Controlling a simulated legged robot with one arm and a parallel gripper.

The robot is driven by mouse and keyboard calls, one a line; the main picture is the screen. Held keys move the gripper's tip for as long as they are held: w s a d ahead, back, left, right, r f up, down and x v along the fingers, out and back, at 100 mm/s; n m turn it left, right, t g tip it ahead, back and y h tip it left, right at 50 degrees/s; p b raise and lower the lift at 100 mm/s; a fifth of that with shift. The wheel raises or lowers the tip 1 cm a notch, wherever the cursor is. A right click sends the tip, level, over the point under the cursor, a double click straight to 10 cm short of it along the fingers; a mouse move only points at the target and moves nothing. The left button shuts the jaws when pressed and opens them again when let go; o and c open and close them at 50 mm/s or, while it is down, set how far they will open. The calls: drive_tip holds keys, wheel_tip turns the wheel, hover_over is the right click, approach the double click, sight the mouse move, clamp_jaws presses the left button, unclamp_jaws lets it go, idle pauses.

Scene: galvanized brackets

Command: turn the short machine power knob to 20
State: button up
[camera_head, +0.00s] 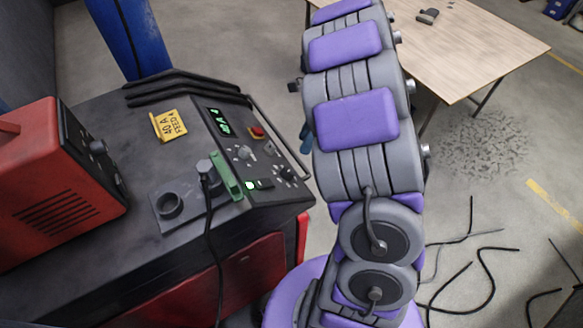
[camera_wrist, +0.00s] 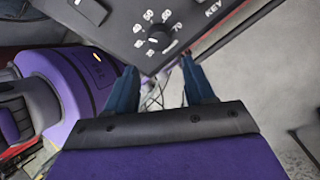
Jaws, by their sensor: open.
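A low dark machine (camera_head: 110,125) has a sloped control panel with a lit green display (camera_head: 220,122). On that panel are a grey knob (camera_head: 243,152) and a dark knob (camera_head: 286,172) with small marks around it. In the wrist view a round dark knob (camera_wrist: 159,39) sits on a dark panel, ringed by white numbers. Its pointer setting is too small to read surely. My gripper (camera_wrist: 158,66) is open and empty, its two blue fingers spread apart below the knob in the picture. I see no contact with the knob. In the head view my arm hides most of the gripper.
A red box unit (camera_head: 45,180) stands at the left. A handrail (camera_head: 290,150) edges the panel. A wooden table (camera_head: 470,45) stands behind; cables lie on the floor.

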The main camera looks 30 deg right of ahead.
sight(290, 170)
drive_tip(key=b+x, duration=0.2)
drive_tip(key=x, duration=0.8)
drive_tip(key=shift+a+f, duration=0.25)
drive_tip(key=shift+a, duration=0.1)
drive_tip(key=c, duration=0.8)
